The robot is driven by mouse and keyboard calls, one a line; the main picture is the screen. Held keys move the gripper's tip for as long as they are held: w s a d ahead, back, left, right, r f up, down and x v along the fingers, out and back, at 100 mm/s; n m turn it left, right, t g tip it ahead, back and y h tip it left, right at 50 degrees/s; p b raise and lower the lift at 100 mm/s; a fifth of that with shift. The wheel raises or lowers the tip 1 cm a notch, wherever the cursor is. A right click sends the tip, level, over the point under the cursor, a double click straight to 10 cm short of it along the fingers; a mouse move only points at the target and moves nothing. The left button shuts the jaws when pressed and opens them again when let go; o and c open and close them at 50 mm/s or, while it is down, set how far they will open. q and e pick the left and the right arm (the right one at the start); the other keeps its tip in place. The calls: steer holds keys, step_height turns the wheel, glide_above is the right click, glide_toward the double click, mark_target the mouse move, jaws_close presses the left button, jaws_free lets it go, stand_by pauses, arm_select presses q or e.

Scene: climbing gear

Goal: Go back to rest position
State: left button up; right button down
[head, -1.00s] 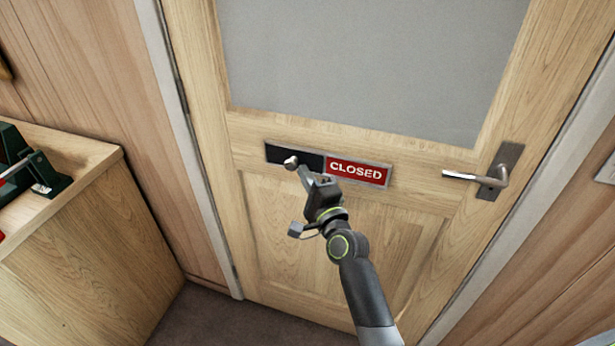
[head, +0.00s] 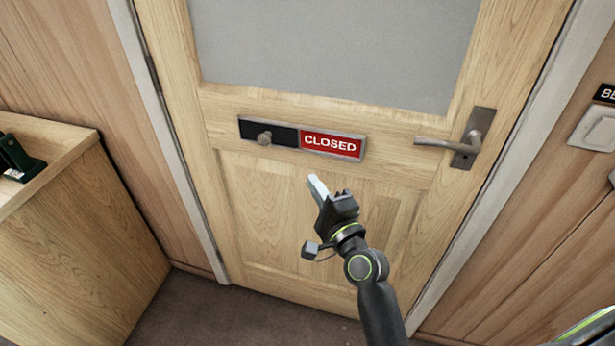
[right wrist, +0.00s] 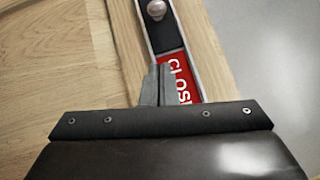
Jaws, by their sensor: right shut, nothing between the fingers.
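My right gripper (head: 318,187) is shut and empty. In the head view it is below the sign on the door, apart from the sign's knob. The slider sign (head: 346,147) shows a red panel reading CLOSED on its right and a black panel on its left. A round knob (head: 264,138) sits on the black part. In the right wrist view, the shut fingers (right wrist: 160,84) overlap part of the red CLOSED panel (right wrist: 178,66), and the knob (right wrist: 156,10) is at the top edge. My left gripper is not in view.
The wooden door (head: 300,220) has a frosted pane and a lever handle (head: 465,140) at right. A wooden cabinet (head: 80,235) with dark green gear (head: 18,158) stands at left. A light switch (head: 593,128) is on the right wall. The floor (head: 230,315) in front is clear.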

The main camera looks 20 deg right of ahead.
steer(key=shift+s, duration=0.4)
steer(key=shift+f, duration=0.15)
steer(key=s+d+f+n+g+h+p, duration=0.1)
steer(key=s+f+n+g, duration=0.2)
steer(key=f, duration=0.8)
steer(key=s+d+f+n+g+p, duration=0.1)
steer(key=s+d+f+n+g, duration=0.15)
steer(key=f, duration=0.85)
steer(key=s+d+f+n+g+h, duration=0.1)
steer(key=s+f+n+g, duration=0.15)
steer(key=f, duration=0.85)
steer(key=s+d+f+n+g+h+p, duration=0.1)
steer(key=s+d+f+n+g, duration=0.15)
steer(key=s+f, duration=0.4)
steer(key=s+d+f+n+g+p, duration=0.1)
steer(key=s+f+n+g, duration=0.15)
steer(key=s+f, duration=0.45)
steer(key=s+d+f+n+g, duration=0.2)
steer(key=s+f, duration=0.1)
steer(key=s, duration=0.8)
steer(key=s+d+f+n+g+h, duration=0.1)
steer(key=s+d+f+n+g, duration=0.1)
steer(key=s, duration=1)
steer(key=shift+d+f+g+p, duration=0.35)
steer(key=shift+d+f+g, duration=0.25)
steer(key=shift+d, duration=0.1)
